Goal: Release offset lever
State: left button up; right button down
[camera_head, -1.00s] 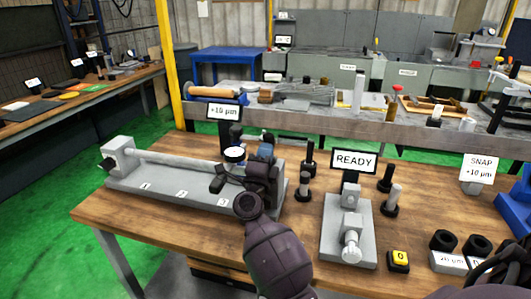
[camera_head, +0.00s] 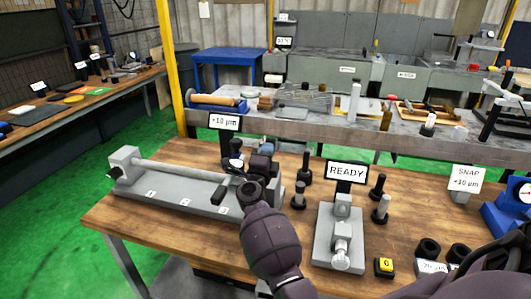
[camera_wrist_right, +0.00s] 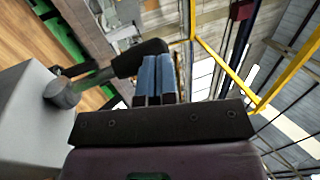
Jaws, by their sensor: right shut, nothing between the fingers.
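The grey bench fixture (camera_head: 175,191) with a long bar and numbered positions stands at the left of the wooden table. A short black handle (camera_head: 218,195) shows at its right end, beside a round dial. My right gripper (camera_head: 266,147) is at that end, its blue fingers partly hidden by dark parts. In the right wrist view, the closed blue fingers (camera_wrist_right: 157,75) are empty. A lever with a black grip (camera_wrist_right: 140,58) and grey rod crosses close by their tips; I cannot tell whether they touch. My left gripper is not in view.
A "+10 µm" sign (camera_head: 223,122) stands behind the fixture. A grey block device (camera_head: 338,238) with a "READY" sign (camera_head: 346,170) stands to the right, with dark-based pins around it. A yellow-topped button (camera_head: 385,266) is near the front. The table's front left is clear.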

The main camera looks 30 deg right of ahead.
aim_at(271, 141)
jog(key=shift+x, duration=1.15)
jog(key=shift+w+d+f, duration=0.1)
jog(key=shift+w+d, duration=0.45)
jog(key=shift+d, duration=0.2)
